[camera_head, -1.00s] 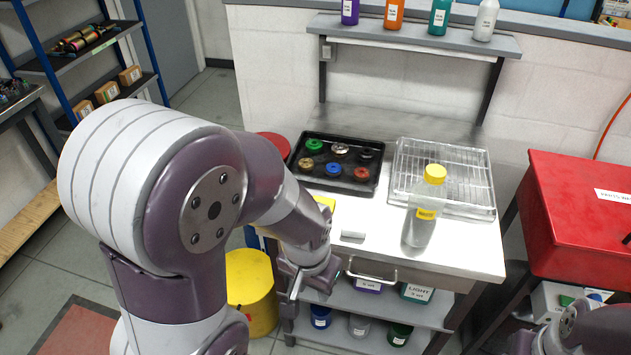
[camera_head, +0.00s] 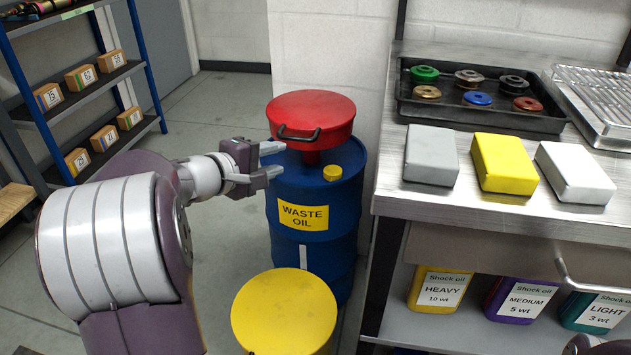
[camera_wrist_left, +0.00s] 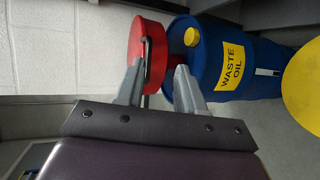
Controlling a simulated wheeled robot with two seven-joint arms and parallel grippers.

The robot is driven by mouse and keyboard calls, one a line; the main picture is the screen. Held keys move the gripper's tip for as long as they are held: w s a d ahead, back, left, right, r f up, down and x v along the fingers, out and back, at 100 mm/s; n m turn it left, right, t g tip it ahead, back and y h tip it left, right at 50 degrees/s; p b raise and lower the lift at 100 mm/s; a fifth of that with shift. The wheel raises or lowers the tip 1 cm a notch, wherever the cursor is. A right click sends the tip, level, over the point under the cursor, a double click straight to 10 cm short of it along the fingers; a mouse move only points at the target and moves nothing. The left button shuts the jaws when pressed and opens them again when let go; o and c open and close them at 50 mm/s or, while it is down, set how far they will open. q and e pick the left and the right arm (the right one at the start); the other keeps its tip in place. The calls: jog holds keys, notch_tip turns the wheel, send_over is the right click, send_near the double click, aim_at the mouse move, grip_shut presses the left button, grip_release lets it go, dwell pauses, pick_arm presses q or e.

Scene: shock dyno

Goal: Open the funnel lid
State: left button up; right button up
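The red funnel lid (camera_head: 312,112) is a round disc with a dark handle (camera_head: 298,134) on its near side. It lies flat and closed over the funnel on top of the blue waste oil drum (camera_head: 315,205). My left gripper (camera_head: 277,160) is open and empty, just left of the lid and drum top. In the left wrist view, the lid (camera_wrist_left: 150,50) and the handle (camera_wrist_left: 146,62) lie beyond and between the two open fingers (camera_wrist_left: 158,78). The fingers do not appear to touch the handle.
A yellow bin (camera_head: 285,312) stands in front of the drum. A metal bench (camera_head: 390,200) on the right carries a black tray (camera_head: 420,108) and grey, yellow and white blocks. A blue shelf rack (camera_head: 85,80) stands at the left. The floor between rack and drum is clear.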

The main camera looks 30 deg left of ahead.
aim_at(295, 139)
pick_arm(q)
jog(key=shift+n+t+y, duration=0.4)
jog(key=shift+t+y, duration=0.2)
jog(key=shift+t, duration=0.1)
jog(key=x, duration=0.4)
jog(key=a+x, duration=0.1)
jog(key=x, duration=0.2)
jog(key=a+p+x, duration=0.1)
jog(key=x, duration=0.3)
jog(key=shift+w+a, duration=0.15)
jog(key=shift+w, duration=0.4)
jog(key=shift+w+f, duration=0.15)
jog(key=shift+w, duration=0.4)
pick_arm(e)
jog(key=shift+w+f, duration=0.35)
jog(key=shift+f, duration=0.05)
pick_arm(q)
grip_shut()
pick_arm(e)
jog(key=shift+r, duration=0.1)
